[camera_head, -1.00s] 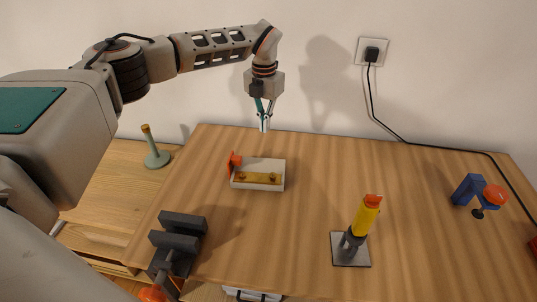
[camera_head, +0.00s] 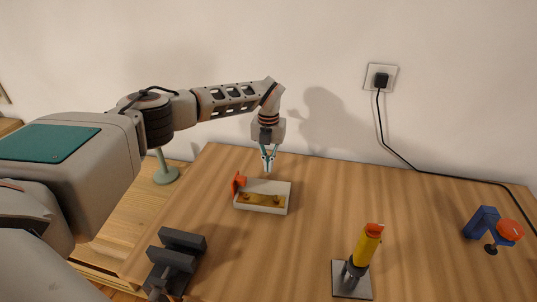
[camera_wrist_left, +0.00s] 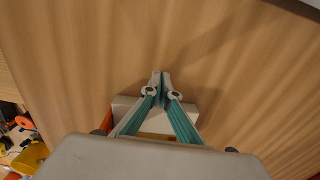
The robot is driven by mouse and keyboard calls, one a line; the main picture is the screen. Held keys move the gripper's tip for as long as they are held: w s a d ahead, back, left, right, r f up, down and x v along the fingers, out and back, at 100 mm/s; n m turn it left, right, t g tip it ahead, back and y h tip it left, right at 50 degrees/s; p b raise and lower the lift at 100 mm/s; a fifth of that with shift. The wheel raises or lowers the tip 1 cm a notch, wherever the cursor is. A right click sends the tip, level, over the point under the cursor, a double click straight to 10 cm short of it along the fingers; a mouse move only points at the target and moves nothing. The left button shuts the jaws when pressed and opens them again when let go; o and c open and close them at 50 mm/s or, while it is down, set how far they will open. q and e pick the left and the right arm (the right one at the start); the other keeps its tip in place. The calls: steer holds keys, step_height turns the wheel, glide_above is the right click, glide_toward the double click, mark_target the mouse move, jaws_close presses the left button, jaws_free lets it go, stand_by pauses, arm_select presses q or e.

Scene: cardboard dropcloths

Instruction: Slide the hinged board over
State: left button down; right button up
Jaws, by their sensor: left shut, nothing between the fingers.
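The hinged board (camera_head: 280,205) is a small pale block on the wooden table, with a brass hinge strip (camera_head: 262,199) along its front and an orange part (camera_head: 238,183) at its left end. My left gripper (camera_head: 268,169) points down with its fingers shut and empty, just above or behind the board's far edge. I cannot tell whether it touches the board. In the left wrist view the shut fingertips (camera_wrist_left: 160,76) show over the wood, and the pale board (camera_wrist_left: 153,124) is partly hidden behind the fingers. My right gripper is not in view.
A yellow tool (camera_head: 366,245) stands on a grey plate right of the board. A dark grey device (camera_head: 175,255) sits at the table's left edge. A blue and orange item (camera_head: 487,224) is at far right. A black cable (camera_head: 400,157) runs from the wall socket. The table's middle is clear.

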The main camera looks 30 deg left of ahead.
mark_target(262, 191)
arm_select(q)
steer(key=shift+f, duration=0.8)
steer(key=shift+s+d+r+p, duration=0.15)
steer(key=shift+s+p, duration=0.15)
steer(key=shift+s, duration=0.35)
steer(key=shift+s+d+r+p, duration=0.15)
steer(key=shift+s+p, duration=0.1)
steer(key=shift+s, duration=0.35)
steer(key=shift+s+d+f, duration=0.1)
steer(key=shift+s+d, duration=0.05)
steer(key=shift+s, duration=0.5)
